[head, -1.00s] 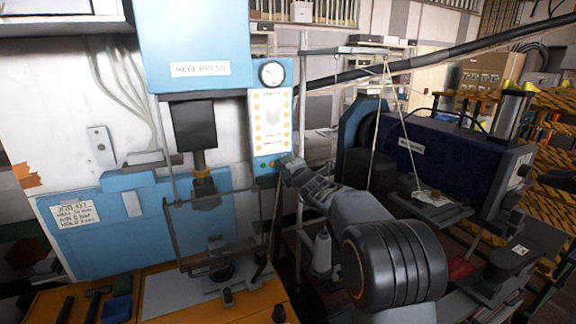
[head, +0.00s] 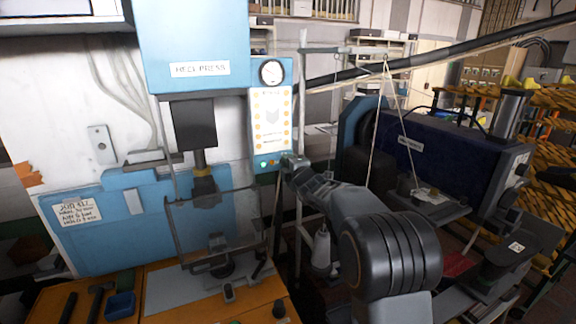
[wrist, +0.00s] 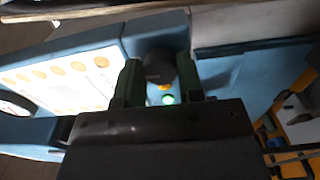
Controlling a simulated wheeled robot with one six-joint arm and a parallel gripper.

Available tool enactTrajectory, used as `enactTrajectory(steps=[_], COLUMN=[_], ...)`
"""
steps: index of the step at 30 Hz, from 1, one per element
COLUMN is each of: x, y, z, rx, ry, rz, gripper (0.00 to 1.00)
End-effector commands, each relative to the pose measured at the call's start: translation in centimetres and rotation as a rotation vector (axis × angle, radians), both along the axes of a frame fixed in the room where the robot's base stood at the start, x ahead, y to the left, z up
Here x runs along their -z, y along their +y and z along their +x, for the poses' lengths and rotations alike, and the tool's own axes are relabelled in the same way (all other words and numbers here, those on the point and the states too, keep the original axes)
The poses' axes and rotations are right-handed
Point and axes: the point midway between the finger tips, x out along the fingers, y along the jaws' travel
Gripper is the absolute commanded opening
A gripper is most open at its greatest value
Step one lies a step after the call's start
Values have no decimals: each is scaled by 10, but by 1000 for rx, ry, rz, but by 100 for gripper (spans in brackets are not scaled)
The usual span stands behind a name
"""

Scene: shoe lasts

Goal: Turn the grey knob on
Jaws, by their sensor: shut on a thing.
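The grey knob (wrist: 159,66) is a dark round knob on the blue control panel, seen in the wrist view between the two green-padded fingers. My gripper (wrist: 157,76) is shut on it, one finger on each side. In the head view my gripper (head: 288,163) is at the lower right corner of the heel press panel (head: 271,125) and hides the knob. A green lamp (wrist: 168,99) glows beside the knob, with a small orange lamp (wrist: 164,87) between them. I cannot make out a pointer mark on the knob.
The blue heel press (head: 195,45) has a pressure gauge (head: 271,72) above the panel and a clear guard in front. An orange bench (head: 255,299) holds tools and a small blue tray (head: 119,305). A dark blue machine (head: 435,150) stands at right.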

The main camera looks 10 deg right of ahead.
Motion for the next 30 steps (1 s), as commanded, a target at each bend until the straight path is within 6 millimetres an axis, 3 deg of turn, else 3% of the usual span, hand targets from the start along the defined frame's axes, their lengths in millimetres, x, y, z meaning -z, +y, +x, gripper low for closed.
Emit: enactTrajectory(steps=[7, 8, 15, 24, 30], x=[0, 0, 0, 0, 2], y=[0, 0, 0, -1, -6], z=[0, 0, 0, -3, -28], rx=[0, 0, 0, 0, 3], ry=[1, 1, 0, 0, -1], rz=[3, 3, 2, 1, 1], gripper=[11, 37, 60, 60, 60])
